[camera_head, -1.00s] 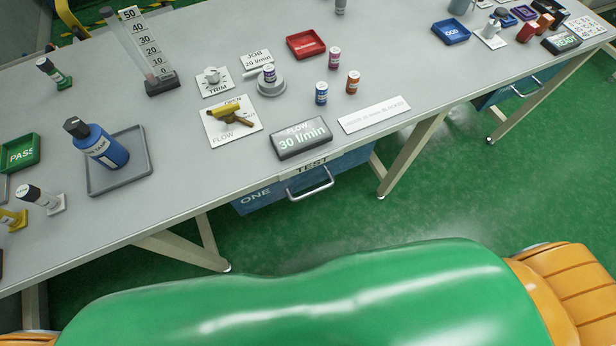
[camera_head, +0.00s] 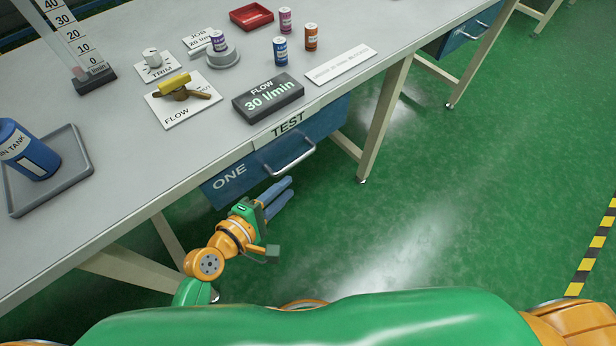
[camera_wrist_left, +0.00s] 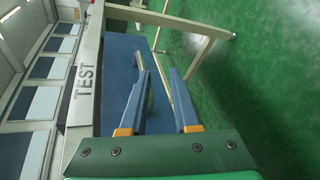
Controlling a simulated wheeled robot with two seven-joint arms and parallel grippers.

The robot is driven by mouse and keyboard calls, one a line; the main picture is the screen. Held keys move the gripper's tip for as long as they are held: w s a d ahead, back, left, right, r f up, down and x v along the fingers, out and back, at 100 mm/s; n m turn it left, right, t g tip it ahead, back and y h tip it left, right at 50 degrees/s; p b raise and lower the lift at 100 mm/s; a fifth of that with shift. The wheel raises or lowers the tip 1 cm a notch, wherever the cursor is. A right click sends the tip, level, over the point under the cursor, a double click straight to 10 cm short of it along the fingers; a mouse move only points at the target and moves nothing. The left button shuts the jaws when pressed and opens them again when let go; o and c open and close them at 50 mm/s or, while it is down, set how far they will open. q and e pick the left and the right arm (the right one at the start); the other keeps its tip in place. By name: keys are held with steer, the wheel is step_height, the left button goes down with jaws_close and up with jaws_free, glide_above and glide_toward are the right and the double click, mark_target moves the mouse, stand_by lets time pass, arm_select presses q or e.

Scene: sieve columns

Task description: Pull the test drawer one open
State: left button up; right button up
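The test drawer one (camera_head: 232,179) is a blue drawer marked ONE under the table edge, below the TEST label (camera_head: 287,124). Its front sits close under the edge and looks shut. Its silver bar handle (camera_head: 292,160) is on the front. My left gripper (camera_head: 287,190) is just below and in front of the handle in the head view, with its two blue fingers apart and nothing visibly held. In the left wrist view the open fingers (camera_wrist_left: 158,78) point toward the blue drawer (camera_wrist_left: 118,62); the handle is largely hidden behind one finger there. My right gripper is not in view.
The grey table carries the flow display (camera_head: 267,98), a valve (camera_head: 182,93), several small bottles and a tray (camera_head: 78,152) with a blue tank. Table legs (camera_head: 385,122) stand on both sides of the drawer. The green floor in front is clear.

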mark_target(292, 166)
arm_select(q)
steer(key=w+n+t, duration=0.1)
steer(key=n, duration=0.1)
steer(key=w+r+n, duration=0.1)
steer(key=n, duration=0.1)
steer(key=shift+w+a+r+t, duration=0.15)
steer(key=shift+a+r+t, duration=0.05)
steer(key=shift+t, duration=0.2)
steer(key=x, duration=0.7)
steer(key=shift+b, duration=0.4)
steer(key=shift+a, duration=0.1)
jaws_close()
steer(key=shift+f, duration=0.1)
